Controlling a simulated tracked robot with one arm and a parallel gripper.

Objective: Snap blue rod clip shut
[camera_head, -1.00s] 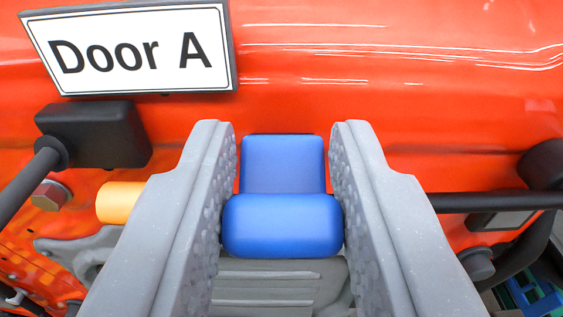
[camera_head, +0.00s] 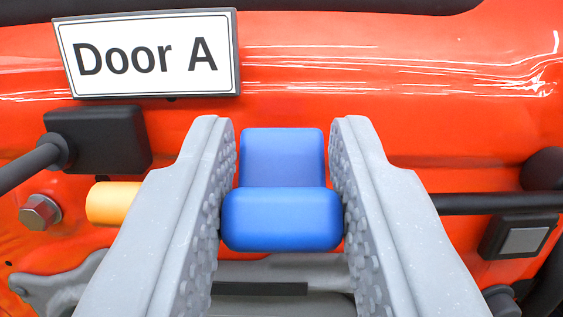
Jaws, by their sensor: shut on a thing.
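The blue rod clip (camera_head: 282,218) is in the middle of the view, in front of the orange door panel. It shows a flat upper part and a thicker rounded part below. My gripper (camera_head: 282,165) is shut on it, with one grey dimpled finger against each side of the rounded part. A black rod (camera_head: 490,203) runs in from the right at the clip's height and goes behind the right finger. Another length of black rod (camera_head: 30,168) is at the left, ending at a black block. Whether the clip is around the rod is hidden.
A "Door A" sign (camera_head: 147,55) is on the orange door (camera_head: 400,120) at upper left. A black block (camera_head: 98,140), an orange-yellow cylinder (camera_head: 112,203) and a bolt (camera_head: 40,212) are at left. A dark bracket (camera_head: 520,238) is at right. Grey metal parts lie below.

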